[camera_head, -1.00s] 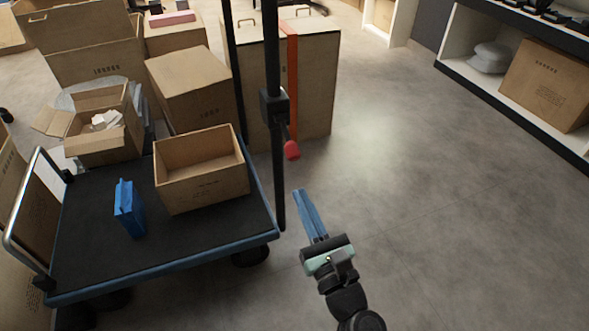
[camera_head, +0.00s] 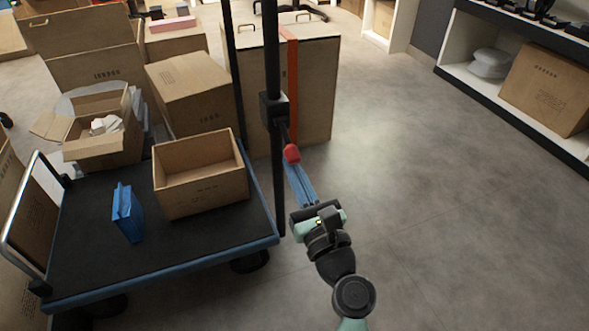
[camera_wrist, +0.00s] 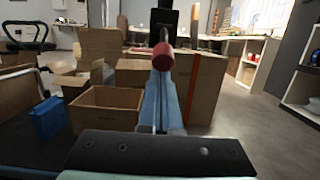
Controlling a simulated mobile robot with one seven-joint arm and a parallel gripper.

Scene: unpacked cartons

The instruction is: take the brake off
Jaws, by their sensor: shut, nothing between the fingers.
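The brake lever is a short dark handle with a red knob (camera_head: 292,153), fixed to a black block (camera_head: 273,108) on the upright black post (camera_head: 277,190) by the blue-edged cart. The knob points down and out toward the right. My gripper (camera_head: 292,170) has blue fingers, shut and empty, with the tips just below the knob.
The flat cart (camera_head: 165,266) carries an open carton (camera_head: 203,190) and a blue box (camera_head: 128,213). More cartons (camera_head: 195,92) stand behind it. A tall case with an orange strap (camera_head: 292,90) stands behind the post. The floor to the right is clear up to the shelf (camera_head: 440,75).

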